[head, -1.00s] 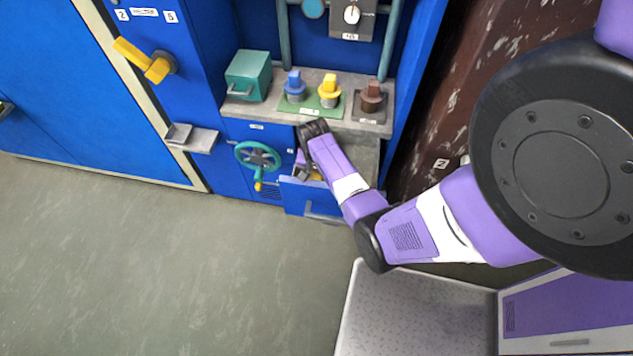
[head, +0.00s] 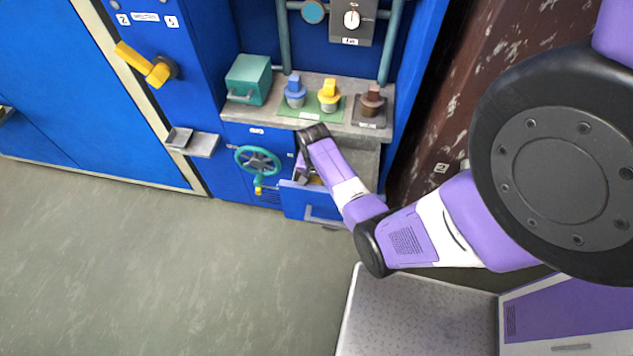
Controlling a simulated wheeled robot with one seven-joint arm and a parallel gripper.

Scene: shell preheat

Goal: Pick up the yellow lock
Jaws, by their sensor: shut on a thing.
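My gripper (head: 303,174) points down at the open blue drawer (head: 312,201) under the shelf. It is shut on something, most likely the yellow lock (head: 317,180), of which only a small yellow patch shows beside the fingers. The arm's wrist hides most of the lock and the inside of the drawer.
Above the drawer, a grey shelf (head: 350,122) holds a teal box (head: 249,79), a blue plug (head: 295,91), a yellow plug (head: 329,94) and a brown plug (head: 372,100). A teal handwheel (head: 258,160) is left of the drawer. The floor (head: 150,265) in front is clear.

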